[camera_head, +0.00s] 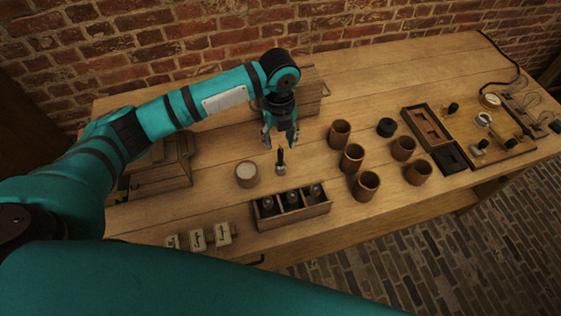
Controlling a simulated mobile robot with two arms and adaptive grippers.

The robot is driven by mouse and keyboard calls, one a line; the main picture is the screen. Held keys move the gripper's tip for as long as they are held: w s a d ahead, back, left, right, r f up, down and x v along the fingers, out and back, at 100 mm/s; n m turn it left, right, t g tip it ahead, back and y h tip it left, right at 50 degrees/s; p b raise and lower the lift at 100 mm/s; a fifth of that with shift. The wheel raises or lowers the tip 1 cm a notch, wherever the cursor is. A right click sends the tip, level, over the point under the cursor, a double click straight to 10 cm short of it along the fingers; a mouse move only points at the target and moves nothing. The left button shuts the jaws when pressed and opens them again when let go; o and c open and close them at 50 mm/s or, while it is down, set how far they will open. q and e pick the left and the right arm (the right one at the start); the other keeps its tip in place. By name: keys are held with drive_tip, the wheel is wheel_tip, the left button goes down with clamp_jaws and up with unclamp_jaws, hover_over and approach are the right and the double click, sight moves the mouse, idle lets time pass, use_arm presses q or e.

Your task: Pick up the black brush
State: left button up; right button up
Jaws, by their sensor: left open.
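A small dark upright item, which looks like the black brush (281,162), stands on the wooden table (370,215) with its thin top pointing up. My left gripper (280,143) points down directly above it. Its fingers are spread, with the item's tip just below or between the fingertips; I cannot tell which. Nothing is held. My right gripper is not in view.
A round pale-topped jar (246,174) stands close left of the brush. A wooden tray (290,219) with dark bottles lies just in front. Several brown cups (352,158) stand to the right. A wooden box (308,93) is behind the gripper.

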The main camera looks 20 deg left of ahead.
sight(280, 146)
use_arm(q)
wheel_tip(280, 146, down, 2)
drive_tip(key=shift+f, duration=0.25)
drive_tip(key=shift+f+p, duration=0.3)
drive_tip(key=shift+p, duration=0.1)
wheel_tip(280, 146, down, 4)
drive_tip(key=shift+r+p, duration=0.2)
drive_tip(key=shift+p, duration=0.5)
drive_tip(key=shift+w+d+f, duration=0.1)
drive_tip(key=shift+f, duration=0.4)
clamp_jaws()
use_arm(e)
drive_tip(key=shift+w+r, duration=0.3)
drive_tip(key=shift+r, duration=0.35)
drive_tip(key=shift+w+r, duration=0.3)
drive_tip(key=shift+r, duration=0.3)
